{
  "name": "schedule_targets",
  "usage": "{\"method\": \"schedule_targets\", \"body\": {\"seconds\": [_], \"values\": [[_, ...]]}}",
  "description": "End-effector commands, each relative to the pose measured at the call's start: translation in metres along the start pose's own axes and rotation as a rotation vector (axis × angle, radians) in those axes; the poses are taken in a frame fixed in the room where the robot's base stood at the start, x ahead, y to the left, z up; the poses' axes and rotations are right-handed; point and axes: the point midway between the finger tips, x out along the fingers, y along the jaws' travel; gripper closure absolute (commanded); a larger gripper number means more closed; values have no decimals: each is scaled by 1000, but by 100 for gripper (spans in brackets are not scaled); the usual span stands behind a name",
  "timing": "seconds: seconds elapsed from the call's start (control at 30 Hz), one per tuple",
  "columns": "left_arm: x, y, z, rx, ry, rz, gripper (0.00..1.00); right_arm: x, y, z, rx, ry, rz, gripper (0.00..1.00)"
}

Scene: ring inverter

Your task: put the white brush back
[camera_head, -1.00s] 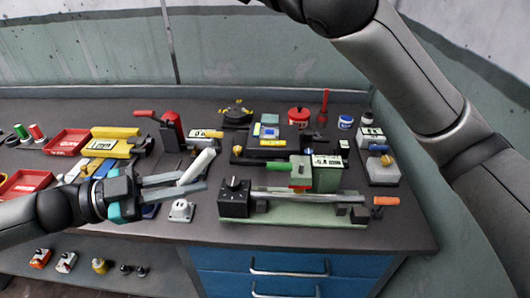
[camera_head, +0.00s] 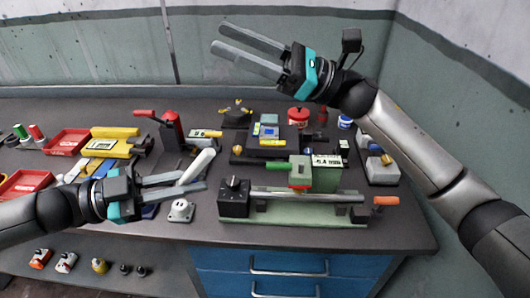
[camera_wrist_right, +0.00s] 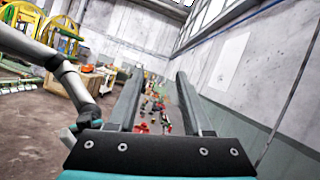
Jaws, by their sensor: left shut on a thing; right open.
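My left gripper (camera_head: 192,182) is low over the front of the bench, shut on the white brush (camera_head: 203,160). The brush tilts up and to the right from between the fingers. Its lower part is hidden by the fingers. My right gripper (camera_head: 250,48) is raised high above the back of the bench, its two fingers apart and empty, pointing left. In the right wrist view, the open fingers (camera_wrist_right: 156,95) have nothing between them. I cannot tell which place belongs to the brush.
A green machine (camera_head: 318,178) with a long bar stands to the right. Blue drawers (camera_head: 290,265) are below the bench top.

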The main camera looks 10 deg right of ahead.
Motion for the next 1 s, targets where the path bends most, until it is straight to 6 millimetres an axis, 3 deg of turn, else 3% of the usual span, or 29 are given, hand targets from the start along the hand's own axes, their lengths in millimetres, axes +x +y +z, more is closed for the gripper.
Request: {"method": "schedule_targets", "body": {"seconds": [0.1,0.3,0.53,0.73,1.0], "values": [[0,0,0,0,0,0,100,-26,23,-35,-38,87,112,50],[0,0,0,0,0,0,100,-67,62,-81,-60,211,291,50],[0,0,0,0,0,0,100,-96,86,-105,-51,282,402,50],[0,0,0,0,0,0,100,-87,95,-112,-49,289,419,50],[0,0,0,0,0,0,100,-42,115,-125,-51,285,419,50]]}}
